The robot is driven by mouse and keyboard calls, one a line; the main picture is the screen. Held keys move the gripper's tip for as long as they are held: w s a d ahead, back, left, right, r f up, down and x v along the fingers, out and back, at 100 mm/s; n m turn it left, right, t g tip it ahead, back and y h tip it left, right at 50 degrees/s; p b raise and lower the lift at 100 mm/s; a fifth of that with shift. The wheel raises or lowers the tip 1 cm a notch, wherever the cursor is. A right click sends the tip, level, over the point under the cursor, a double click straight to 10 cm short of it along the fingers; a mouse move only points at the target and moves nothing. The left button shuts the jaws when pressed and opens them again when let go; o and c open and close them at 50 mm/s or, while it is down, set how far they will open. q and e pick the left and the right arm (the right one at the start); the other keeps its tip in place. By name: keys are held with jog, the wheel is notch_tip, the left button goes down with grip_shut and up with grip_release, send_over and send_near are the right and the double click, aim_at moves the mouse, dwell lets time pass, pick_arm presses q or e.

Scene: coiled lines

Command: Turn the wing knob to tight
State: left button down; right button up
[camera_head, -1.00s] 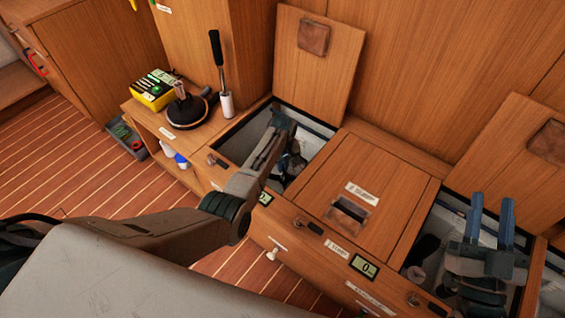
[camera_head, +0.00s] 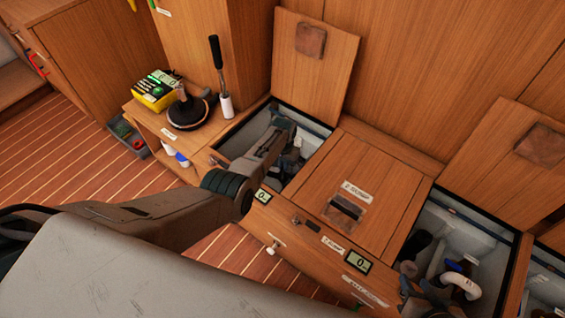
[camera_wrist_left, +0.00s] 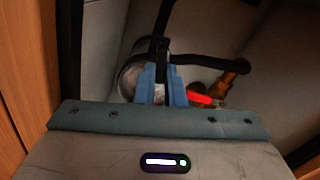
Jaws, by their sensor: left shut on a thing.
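My left gripper (camera_head: 284,124) reaches down into the open left bilge compartment (camera_head: 314,124). In the left wrist view its blue fingers (camera_wrist_left: 161,84) are close together on a small part, apparently the wing knob, which they mostly hide. A pale, shiny round body (camera_wrist_left: 130,80) with a dark bracket sits right behind the fingers. Whether the knob stands at tight cannot be read.
A black hose (camera_wrist_left: 210,60) runs behind the fingers; a red handle (camera_wrist_left: 199,94) and a bronze fitting (camera_wrist_left: 230,80) lie close to their right. The raised lid (camera_head: 314,70) stands behind the compartment. A white hose (camera_head: 462,284) shows in the open right compartment.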

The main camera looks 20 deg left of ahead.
pick_arm(q)
jog(key=m, duration=0.3)
jog(key=shift+d+p, duration=0.1)
jog(key=shift+p, duration=0.25)
jog(key=shift+s+d+m, duration=0.1)
jog(key=shift+m, duration=1.2)
pick_arm(e)
jog(key=shift+s+d+r+g, duration=0.25)
jog(key=shift+d+r+g, duration=0.05)
jog(key=shift+g, duration=0.3)
pick_arm(q)
jog(key=c, duration=1.5)
grip_release()
pick_arm(e)
jog(key=shift+r, duration=0.1)
